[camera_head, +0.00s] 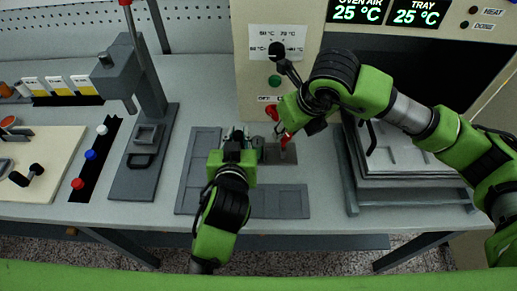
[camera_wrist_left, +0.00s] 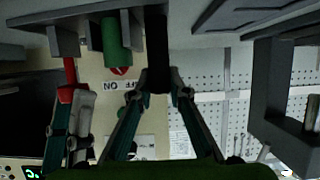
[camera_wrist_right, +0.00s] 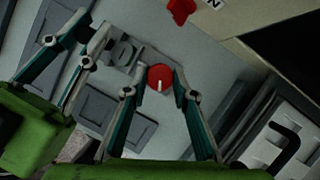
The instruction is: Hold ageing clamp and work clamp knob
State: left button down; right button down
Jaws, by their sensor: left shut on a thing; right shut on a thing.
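The ageing clamp is a small grey fixture (camera_head: 279,155) on the flat grey plate in the middle of the table. Its knob is red with a white mark (camera_wrist_right: 160,78), between the fingertips of my right gripper (camera_wrist_right: 155,92). The knob also shows as a red part in the left wrist view (camera_wrist_left: 70,73). My right gripper (camera_head: 285,135) is shut on the knob. My left gripper (camera_head: 240,135) is shut on a dark upright part of the clamp (camera_wrist_left: 157,40), left of the knob. A green cylinder (camera_wrist_left: 116,42) sits in the clamp. The exact contacts are partly hidden.
The oven panel (camera_head: 250,80) with a red switch (camera_head: 271,113) and green button stands just behind. A grey tray stack (camera_head: 400,185) is to the right. A grey stand with a post (camera_head: 150,130) is to the left. The plate's front (camera_head: 275,202) is bare.

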jog(key=m+h, duration=0.2)
jog(key=m, duration=0.2)
jog(key=shift+a+m, duration=0.1)
jog(key=shift+m, duration=0.3)
jog(key=m+h, duration=0.1)
jog(key=m, duration=0.2)
jog(key=shift+m, duration=0.3)
jog(key=shift+w+d+m+h, duration=0.1)
jog(key=shift+d+m+h, duration=0.2)
jog(key=shift+m+h, duration=0.1)
jog(key=c, duration=1.7)
grip_release()
jog(key=shift+a, duration=0.1)
